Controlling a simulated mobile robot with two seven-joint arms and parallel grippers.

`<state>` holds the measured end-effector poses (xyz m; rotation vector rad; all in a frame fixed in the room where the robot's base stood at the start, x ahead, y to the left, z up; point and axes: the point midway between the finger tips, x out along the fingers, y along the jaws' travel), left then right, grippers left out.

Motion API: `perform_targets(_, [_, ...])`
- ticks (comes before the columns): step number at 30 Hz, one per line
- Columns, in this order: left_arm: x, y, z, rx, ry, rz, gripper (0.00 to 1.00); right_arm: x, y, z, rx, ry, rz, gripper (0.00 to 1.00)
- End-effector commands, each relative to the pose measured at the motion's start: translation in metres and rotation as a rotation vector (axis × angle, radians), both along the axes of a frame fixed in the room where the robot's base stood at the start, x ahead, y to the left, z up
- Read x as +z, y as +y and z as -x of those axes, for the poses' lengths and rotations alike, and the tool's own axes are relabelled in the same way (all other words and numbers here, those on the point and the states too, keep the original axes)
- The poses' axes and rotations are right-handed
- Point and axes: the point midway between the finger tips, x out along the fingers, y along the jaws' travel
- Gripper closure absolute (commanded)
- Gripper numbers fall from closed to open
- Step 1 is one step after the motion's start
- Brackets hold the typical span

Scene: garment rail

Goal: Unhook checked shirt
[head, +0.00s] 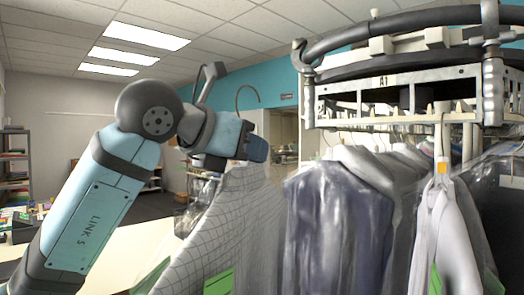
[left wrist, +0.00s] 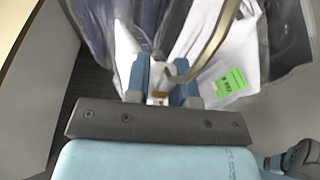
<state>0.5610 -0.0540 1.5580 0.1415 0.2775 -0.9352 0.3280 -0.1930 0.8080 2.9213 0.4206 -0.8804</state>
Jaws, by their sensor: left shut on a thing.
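The checked shirt (head: 222,232), white with a thin dark grid, hangs below my left gripper (head: 257,150), left of the rail. My left gripper is shut on the neck of its hanger. The hanger's hook (head: 248,90) rises above the gripper with clear air around it, apart from the rail (head: 400,78). In the left wrist view the fingers (left wrist: 160,84) close on the hanger, and the pale hook (left wrist: 212,42) curves up close to the camera. The shirt's lower part runs out of the head view.
A dark garment in clear plastic (head: 333,228) hangs just right of the checked shirt. A pale table (head: 135,255) stands behind my left arm, with shelves (head: 18,150) at far left.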

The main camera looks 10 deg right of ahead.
Motion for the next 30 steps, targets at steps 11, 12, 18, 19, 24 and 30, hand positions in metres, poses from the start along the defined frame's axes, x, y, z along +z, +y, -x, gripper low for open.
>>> perform_targets(11, [0.000, 0.031, 0.023, -0.001, -0.001, 0.002, 1.00, -0.001, 0.000, 0.000, 0.000, 0.000, 0.000, 0.57])
perform_targets(12, [0.001, 0.034, 0.025, -0.001, -0.002, 0.003, 1.00, -0.001, 0.000, 0.000, 0.000, 0.000, 0.000, 0.57])
perform_targets(18, [0.000, 0.049, 0.035, 0.000, 0.000, 0.002, 1.00, -0.001, 0.000, 0.000, 0.000, 0.000, 0.000, 0.57])
perform_targets(19, [0.000, 0.051, 0.036, 0.000, 0.000, 0.002, 1.00, -0.001, 0.000, 0.000, 0.000, 0.000, 0.000, 0.57])
perform_targets(24, [0.000, 0.057, 0.042, -0.001, 0.000, 0.001, 1.00, -0.001, 0.000, 0.000, 0.000, -0.001, 0.000, 0.57])
perform_targets(30, [0.000, 0.059, 0.043, -0.001, 0.000, 0.001, 1.00, -0.001, 0.000, 0.000, 0.000, -0.001, 0.000, 0.57])
